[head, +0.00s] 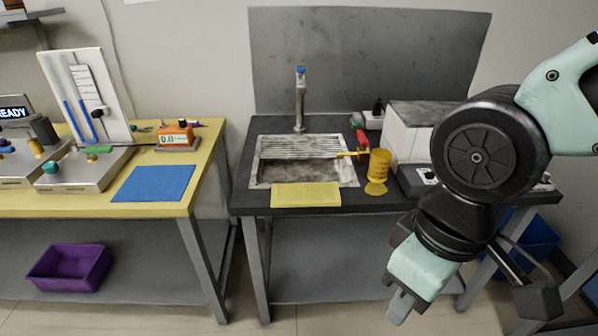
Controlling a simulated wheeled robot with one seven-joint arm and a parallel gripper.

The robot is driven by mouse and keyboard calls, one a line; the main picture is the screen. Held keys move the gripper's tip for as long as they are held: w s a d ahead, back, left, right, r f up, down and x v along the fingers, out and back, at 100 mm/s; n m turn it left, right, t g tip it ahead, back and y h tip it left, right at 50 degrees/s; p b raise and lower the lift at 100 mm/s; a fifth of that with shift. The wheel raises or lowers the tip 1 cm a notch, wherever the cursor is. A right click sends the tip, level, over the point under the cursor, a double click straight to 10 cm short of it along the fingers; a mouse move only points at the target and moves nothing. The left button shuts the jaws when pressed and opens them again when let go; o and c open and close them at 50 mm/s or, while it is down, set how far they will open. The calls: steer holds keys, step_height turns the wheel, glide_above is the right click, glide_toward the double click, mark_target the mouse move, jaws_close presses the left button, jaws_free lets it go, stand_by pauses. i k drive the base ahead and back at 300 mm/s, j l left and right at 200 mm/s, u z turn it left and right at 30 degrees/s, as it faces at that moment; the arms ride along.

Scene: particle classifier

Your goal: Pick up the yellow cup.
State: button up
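A yellow cup (379,163) stands upright on the dark counter (320,200), just right of the sink. A yellow round patch (375,188) lies in front of its base. My gripper (398,308) hangs low at the right, in front of the counter and below its top, pointing down. It is apart from the cup, which is up and to the left of it. Its fingers are small and partly seen, so their opening is unclear.
The sink (262,181) with a tall faucet (300,100) is left of the cup. A yellow cloth (306,195) lies on the front edge. A white-grey box (408,138) stands close right of the cup. A yellow table (80,205) with instruments is at the left.

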mark_target(379, 166)
steer(key=i+l, duration=0.1)
steer(key=l, duration=0.6)
steer(key=l+u, duration=0.2)
steer(key=u, duration=0.2)
steer(key=i+l+u, duration=0.1)
steer(key=u, duration=0.3)
steer(key=l+u, duration=0.4)
steer(key=i+l+u, duration=0.1)
steer(key=l+u, duration=0.15)
steer(key=i+l+u, duration=0.2)
steer(key=k+l, duration=0.1)
